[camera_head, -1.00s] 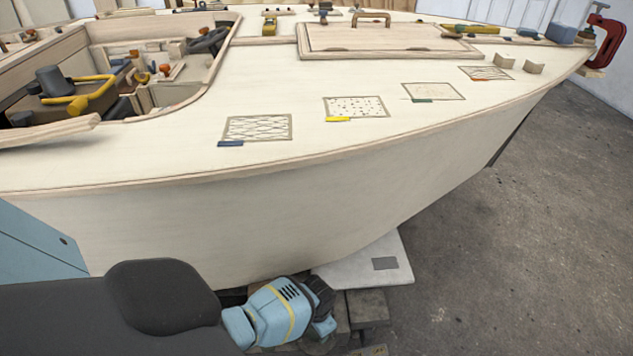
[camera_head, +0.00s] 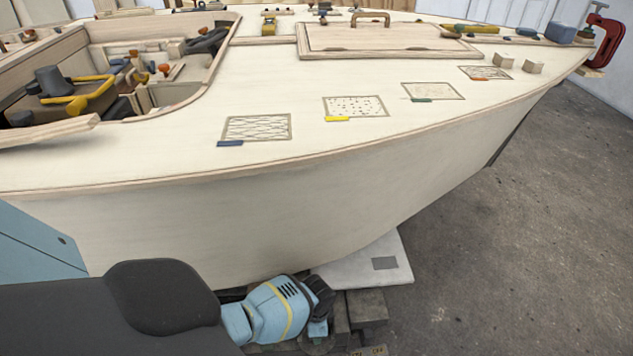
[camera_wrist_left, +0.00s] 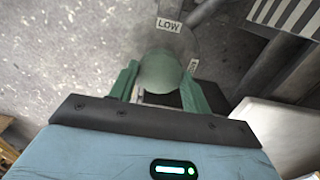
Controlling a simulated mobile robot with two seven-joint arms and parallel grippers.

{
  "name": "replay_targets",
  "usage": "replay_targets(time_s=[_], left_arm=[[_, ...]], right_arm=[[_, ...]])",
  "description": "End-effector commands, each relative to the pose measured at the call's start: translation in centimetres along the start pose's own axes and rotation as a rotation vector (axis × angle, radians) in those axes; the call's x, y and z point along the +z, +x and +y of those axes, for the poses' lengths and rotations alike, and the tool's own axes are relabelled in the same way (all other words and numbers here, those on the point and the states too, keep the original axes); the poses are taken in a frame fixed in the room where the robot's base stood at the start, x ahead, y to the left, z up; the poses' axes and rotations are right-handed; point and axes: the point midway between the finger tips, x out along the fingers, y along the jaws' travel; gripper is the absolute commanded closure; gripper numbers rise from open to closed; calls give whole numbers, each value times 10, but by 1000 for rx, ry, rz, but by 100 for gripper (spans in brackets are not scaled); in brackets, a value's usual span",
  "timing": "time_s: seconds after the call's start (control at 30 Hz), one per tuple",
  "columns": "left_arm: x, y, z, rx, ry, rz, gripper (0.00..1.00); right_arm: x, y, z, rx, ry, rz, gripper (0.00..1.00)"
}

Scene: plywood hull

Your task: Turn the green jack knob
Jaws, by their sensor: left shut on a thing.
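The green jack knob (camera_wrist_left: 160,72) is a pale green round knob in the left wrist view, in front of a greyish round plate with a white "LOW" label (camera_wrist_left: 168,25). My left gripper (camera_wrist_left: 162,85) has its two green fingers on either side of the knob and is shut on it. A second label at the plate's right edge is turned sideways and hard to read. In the head view my left gripper (camera_head: 318,330) is low beside the blocks under the hull, and the knob cannot be made out there. My right gripper is in neither view.
The plywood hull (camera_head: 250,235) curves above my left wrist. Dark blocks (camera_head: 366,308) and a pale board (camera_head: 345,268) lie beneath it. Open concrete floor (camera_head: 510,260) is at the right. A red clamp (camera_head: 607,42) hangs at the bow.

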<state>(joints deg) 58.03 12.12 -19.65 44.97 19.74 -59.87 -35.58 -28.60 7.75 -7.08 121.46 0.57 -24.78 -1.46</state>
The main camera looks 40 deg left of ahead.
Motion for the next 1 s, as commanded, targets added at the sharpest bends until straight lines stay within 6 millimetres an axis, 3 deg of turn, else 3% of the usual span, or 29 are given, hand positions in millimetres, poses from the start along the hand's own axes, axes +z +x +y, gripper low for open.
replay_targets(time_s=[0.33, 0.37, 0.43, 0.77, 1.0], left_arm=[[1, 0, 0, 0, 8, -3, 75], [1, 0, 0, 0, 8, -3, 50], [1, 0, 0, 0, 7, -3, 43], [0, -4, 0, -1, 5, 0, 43], [0, -39, -1, -4, 5, 2, 43]], right_arm=[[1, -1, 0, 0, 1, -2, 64], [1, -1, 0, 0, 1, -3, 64], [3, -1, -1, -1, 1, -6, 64], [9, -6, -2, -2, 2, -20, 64], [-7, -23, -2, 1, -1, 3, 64]])
